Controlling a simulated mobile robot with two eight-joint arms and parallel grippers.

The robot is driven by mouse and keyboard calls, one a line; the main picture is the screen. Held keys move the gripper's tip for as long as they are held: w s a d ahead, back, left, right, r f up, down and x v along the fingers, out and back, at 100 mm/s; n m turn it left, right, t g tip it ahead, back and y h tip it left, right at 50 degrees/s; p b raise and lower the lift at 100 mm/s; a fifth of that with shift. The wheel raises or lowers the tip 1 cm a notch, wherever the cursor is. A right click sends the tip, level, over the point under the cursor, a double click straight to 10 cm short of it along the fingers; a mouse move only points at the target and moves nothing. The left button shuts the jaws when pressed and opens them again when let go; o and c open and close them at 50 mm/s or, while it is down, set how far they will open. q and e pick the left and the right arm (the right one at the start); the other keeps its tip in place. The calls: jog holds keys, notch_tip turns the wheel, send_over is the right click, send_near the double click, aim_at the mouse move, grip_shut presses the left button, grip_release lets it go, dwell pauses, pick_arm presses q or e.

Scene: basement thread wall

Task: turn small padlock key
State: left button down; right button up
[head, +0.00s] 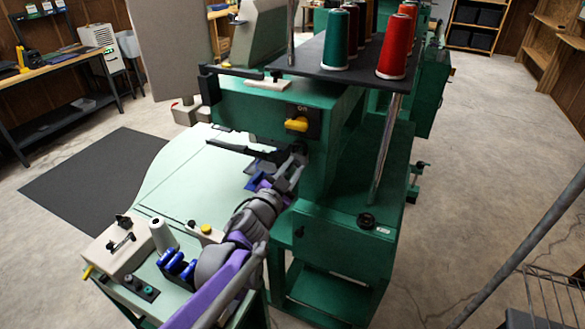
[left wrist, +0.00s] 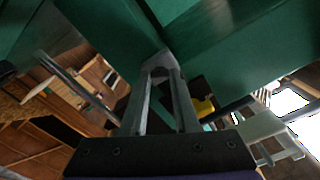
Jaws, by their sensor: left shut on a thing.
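My left gripper (head: 297,160) reaches up from the bottom of the head view to the face of a green machine (head: 341,130), below its yellow switch. In the left wrist view the two grey fingers (left wrist: 162,75) come together at their tips on a small grey piece (left wrist: 160,61) against the green housing. This piece is where the small padlock key would be, but its shape is mostly hidden by the fingertips. A dark fitting (head: 299,147) shows at the fingertips in the head view. The padlock body cannot be made out. My right gripper is not in view.
A yellow rotary switch (head: 297,124) sits just above the gripper. Green and red thread cones (head: 393,48) stand on a dark shelf above. A pale green worktop (head: 185,185) lies left, with a white cone (head: 162,236) and blue spools (head: 177,265). Open concrete floor lies to the right.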

pick_arm(q)
jog(key=m, duration=0.5)
jog(key=shift+p, duration=0.3)
jog(key=m+p, duration=0.1)
jog(key=m, duration=0.4)
jog(key=shift+f, duration=0.15)
jog(key=shift+m, duration=0.5)
jog(key=c, duration=0.6)
grip_release()
jog(key=shift+c, duration=0.2)
